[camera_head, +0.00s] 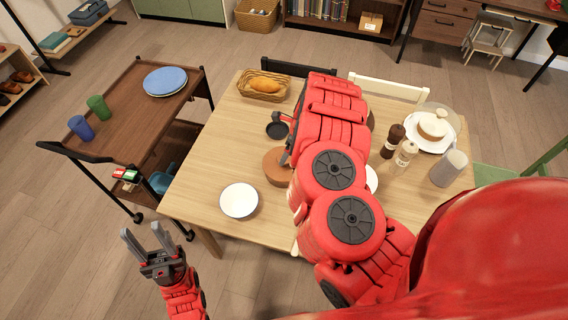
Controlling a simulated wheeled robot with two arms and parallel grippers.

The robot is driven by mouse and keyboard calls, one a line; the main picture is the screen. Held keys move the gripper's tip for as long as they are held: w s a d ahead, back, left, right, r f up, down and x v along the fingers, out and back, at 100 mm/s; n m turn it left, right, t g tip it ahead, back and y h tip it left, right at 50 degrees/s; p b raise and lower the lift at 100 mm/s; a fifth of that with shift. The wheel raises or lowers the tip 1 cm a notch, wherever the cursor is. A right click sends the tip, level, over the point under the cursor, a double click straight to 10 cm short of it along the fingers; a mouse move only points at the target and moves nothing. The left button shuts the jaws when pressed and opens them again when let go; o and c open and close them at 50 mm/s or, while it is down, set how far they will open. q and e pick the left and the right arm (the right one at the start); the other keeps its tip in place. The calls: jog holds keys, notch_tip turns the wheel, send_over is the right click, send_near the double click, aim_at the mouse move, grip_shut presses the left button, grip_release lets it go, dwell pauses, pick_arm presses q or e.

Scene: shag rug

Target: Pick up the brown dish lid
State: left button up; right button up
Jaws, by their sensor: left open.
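A round brown piece that looks like the dish lid (276,168) sits on the wooden table, its right side hidden behind my right arm. My left gripper (146,238) is open and empty in the lower left, off the table's front left corner and well apart from the brown piece. My right arm reaches over the middle of the table. A small dark grey part of its end shows by the brown piece; its fingers are mostly hidden, so I cannot tell their state or whether they touch it.
On the table (205,178) are a white bowl (239,201), a bread basket (264,87), a small black pan (276,130), two mills (393,141), a domed cake plate (433,131) and a glass jar (448,168). A brown cart (134,118) stands left.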

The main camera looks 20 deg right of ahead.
aim_at(272, 168)
jog(key=shift+p+x, duration=0.4)
jog(key=shift+x, duration=1.75)
jog(key=shift+a, duration=0.2)
grip_shut()
jog(key=shift+r, duration=0.1)
